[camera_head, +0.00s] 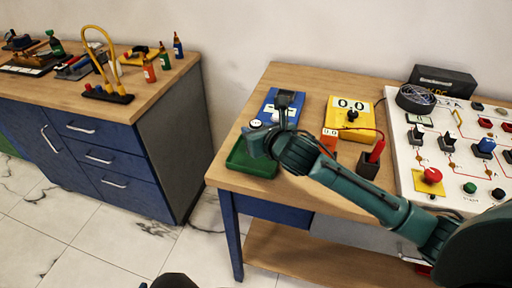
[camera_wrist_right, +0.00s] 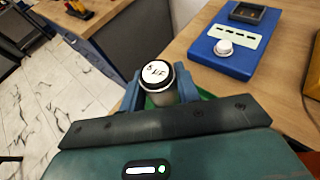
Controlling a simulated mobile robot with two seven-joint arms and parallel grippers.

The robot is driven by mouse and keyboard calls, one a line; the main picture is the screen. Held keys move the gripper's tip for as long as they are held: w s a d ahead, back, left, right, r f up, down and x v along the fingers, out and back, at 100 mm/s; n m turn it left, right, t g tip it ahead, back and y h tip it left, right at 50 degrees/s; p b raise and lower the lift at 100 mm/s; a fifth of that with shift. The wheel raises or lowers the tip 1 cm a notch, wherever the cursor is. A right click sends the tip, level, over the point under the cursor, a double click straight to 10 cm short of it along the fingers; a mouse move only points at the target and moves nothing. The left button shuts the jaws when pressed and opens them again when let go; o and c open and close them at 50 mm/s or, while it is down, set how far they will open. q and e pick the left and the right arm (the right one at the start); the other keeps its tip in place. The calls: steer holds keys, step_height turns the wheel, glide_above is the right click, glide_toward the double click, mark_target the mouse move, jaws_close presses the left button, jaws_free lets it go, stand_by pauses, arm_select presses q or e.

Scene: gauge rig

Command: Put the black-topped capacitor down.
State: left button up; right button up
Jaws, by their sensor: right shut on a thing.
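The black-topped capacitor (camera_wrist_right: 157,75) is a pale cylinder with a black rim and a white, hand-marked label on top. In the right wrist view it stands roughly upright between the two blue fingers of my right gripper (camera_wrist_right: 160,90), which is shut on it. In the head view the right gripper (camera_head: 257,131) is over the green tray (camera_head: 250,168) at the table's left front corner, with the capacitor's white top (camera_head: 255,123) just showing. The gripper hides part of the tray, and I cannot tell whether the capacitor's base touches it. My left gripper is not in view.
A blue meter (camera_head: 268,106) stands just behind the tray. A yellow meter (camera_head: 350,115), a red-handled probe (camera_head: 377,152) and a white switch panel (camera_head: 404,165) are to the right. A blue cabinet (camera_head: 100,150) stands left across a floor gap.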

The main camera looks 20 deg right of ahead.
step_height(320, 180, down, 4)
steer(key=shift+r, duration=0.1)
steer(key=shift+f, duration=0.45)
steer(key=shift+f, duration=0.1)
steer(key=o, duration=1)
steer(key=v, duration=1.2)
